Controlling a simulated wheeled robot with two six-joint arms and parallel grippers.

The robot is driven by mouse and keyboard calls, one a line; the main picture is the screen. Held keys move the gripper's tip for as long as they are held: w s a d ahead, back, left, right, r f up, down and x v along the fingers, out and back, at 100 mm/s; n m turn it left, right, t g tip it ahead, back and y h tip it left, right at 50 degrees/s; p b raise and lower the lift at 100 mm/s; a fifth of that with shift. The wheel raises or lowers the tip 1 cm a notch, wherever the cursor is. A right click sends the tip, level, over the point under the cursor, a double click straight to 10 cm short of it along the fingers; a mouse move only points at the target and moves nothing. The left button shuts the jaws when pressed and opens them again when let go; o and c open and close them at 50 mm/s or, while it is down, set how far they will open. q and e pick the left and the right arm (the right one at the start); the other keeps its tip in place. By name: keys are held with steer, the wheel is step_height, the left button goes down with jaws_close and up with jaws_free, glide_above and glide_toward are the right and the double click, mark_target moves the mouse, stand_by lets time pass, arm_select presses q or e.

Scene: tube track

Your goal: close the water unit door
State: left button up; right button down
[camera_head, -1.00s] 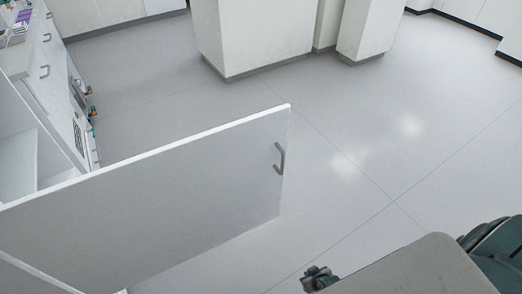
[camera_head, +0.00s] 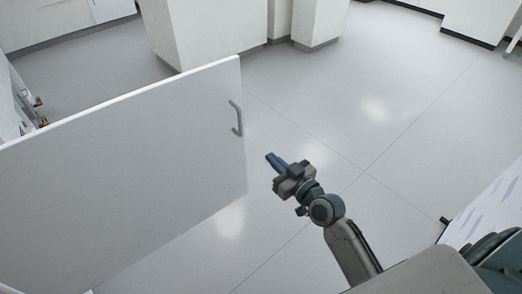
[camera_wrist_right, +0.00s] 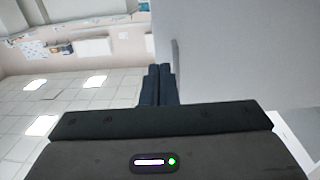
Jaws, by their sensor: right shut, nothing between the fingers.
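The water unit door (camera_head: 120,180) is a white panel that stands wide open across the left of the head view. Its grey handle (camera_head: 236,118) is near the door's free edge. My right gripper (camera_head: 273,160) is shut and empty, just to the right of that free edge in the head view; a gap of floor shows between them. In the right wrist view the shut fingers (camera_wrist_right: 158,84) point toward the grey door panel (camera_wrist_right: 240,55), and a handle-like strip (camera_wrist_right: 175,55) shows at its edge. My left gripper is not in view.
White block-like columns (camera_head: 205,30) stand at the back. A wall-side cabinet with small coloured fittings (camera_head: 38,102) is at the far left. The grey floor (camera_head: 330,100) right of the door is clear. A white panel with blue marks (camera_head: 495,215) is at the right edge.

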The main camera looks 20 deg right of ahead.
steer(key=p+x, duration=0.1)
steer(key=x, duration=1.2)
steer(key=shift+w, duration=0.15)
steer(key=shift+w+f, duration=0.1)
steer(key=shift+f, duration=0.05)
